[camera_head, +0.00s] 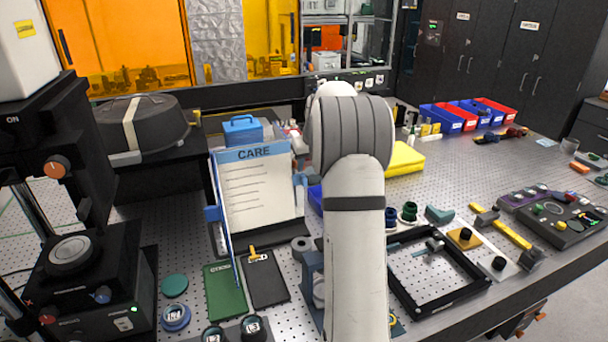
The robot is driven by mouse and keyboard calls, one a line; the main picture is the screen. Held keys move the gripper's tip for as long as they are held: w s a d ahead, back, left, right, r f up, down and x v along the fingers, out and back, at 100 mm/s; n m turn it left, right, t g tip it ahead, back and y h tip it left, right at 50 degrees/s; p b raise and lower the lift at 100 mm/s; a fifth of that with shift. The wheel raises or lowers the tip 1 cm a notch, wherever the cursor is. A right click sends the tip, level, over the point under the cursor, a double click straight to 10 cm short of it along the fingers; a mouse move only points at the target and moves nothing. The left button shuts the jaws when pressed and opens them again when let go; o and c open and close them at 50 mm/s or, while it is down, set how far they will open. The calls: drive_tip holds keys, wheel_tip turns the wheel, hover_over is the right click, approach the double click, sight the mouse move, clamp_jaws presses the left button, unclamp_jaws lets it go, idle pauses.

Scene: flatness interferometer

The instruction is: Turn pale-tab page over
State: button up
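A page headed CARE (258,190) with a blue top band stands tilted on an upright holder left of my arm. A small grey-blue piece (299,179) shows at its right edge; I cannot tell whether it is the pale tab. A blue tab (212,213) sticks out at the left side, beside a thin blue-edged sheet (222,225) seen nearly edge-on. My arm rises through the middle of the view and bends away just right of the page. My gripper is hidden behind the arm, so its fingers and anything in them do not show.
A green board (225,291) and a black clipboard (267,279) lie in front of the holder. A black machine (95,285) stands at left.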

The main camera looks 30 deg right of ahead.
sight(305, 178)
drive_tip(key=p+x, duration=0.2)
drive_tip(key=x, duration=0.5)
drive_tip(key=shift+w+f, duration=0.15)
drive_tip(key=shift+f, duration=0.15)
drive_tip(key=shift+c, duration=0.4)
clamp_jaws()
